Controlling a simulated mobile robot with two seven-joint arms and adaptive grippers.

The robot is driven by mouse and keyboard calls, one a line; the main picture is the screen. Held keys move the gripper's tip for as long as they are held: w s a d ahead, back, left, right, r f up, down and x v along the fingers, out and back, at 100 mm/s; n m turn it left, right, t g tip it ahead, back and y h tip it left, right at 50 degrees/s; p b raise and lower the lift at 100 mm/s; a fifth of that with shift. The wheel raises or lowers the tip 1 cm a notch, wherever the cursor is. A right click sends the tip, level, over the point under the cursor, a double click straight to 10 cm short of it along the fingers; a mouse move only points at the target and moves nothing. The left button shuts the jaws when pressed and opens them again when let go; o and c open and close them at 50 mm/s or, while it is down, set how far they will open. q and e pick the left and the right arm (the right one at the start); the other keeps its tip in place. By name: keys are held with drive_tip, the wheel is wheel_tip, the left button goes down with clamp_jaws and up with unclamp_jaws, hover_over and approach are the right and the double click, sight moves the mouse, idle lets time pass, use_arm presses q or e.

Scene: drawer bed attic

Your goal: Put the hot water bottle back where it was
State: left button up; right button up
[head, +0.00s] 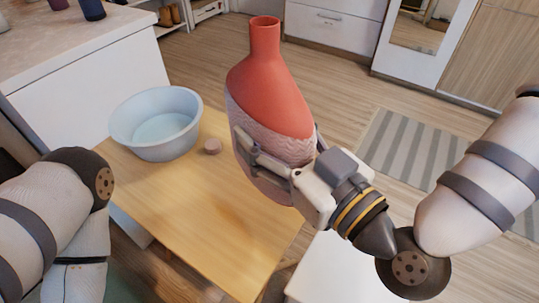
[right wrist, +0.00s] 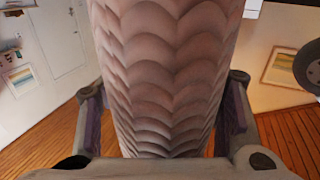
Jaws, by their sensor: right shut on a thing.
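The hot water bottle (head: 268,98) is red at the neck and shoulder, with a pinkish scaly knit cover on its lower part. It is upright with its neck up, held in front of me over the right side of the wooden table (head: 215,215). My right gripper (head: 275,160) is shut on its covered body. In the right wrist view the scaly cover (right wrist: 165,75) fills the middle between the two fingers. The underside of the bottle is hidden by the gripper in part. My left arm shows at the left, but its gripper is out of view.
The front of the tabletop is bare. A white counter (head: 85,50) stands behind left. A striped rug (head: 400,150) lies on the floor at right.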

drive_tip(key=w+f+b, duration=0.1)
drive_tip(key=b, duration=0.1)
drive_tip(key=w+f+b, duration=0.2)
drive_tip(key=shift+w+f, duration=0.1)
drive_tip(key=shift+w, duration=1.25)
use_arm(q)
drive_tip(key=s+f+g+b, duration=0.1)
drive_tip(key=s+f+b, duration=0.1)
drive_tip(key=f, duration=0.4)
drive_tip(key=shift+s+f, duration=0.35)
drive_tip(key=shift+s, duration=0.55)
use_arm(e)
drive_tip(key=w+f, duration=0.5)
drive_tip(key=f, duration=0.3)
drive_tip(key=shift+a+f, duration=0.2)
drive_tip(key=shift+f, duration=0.05)
drive_tip(key=shift+f, duration=0.25)
drive_tip(key=o, duration=1.4)
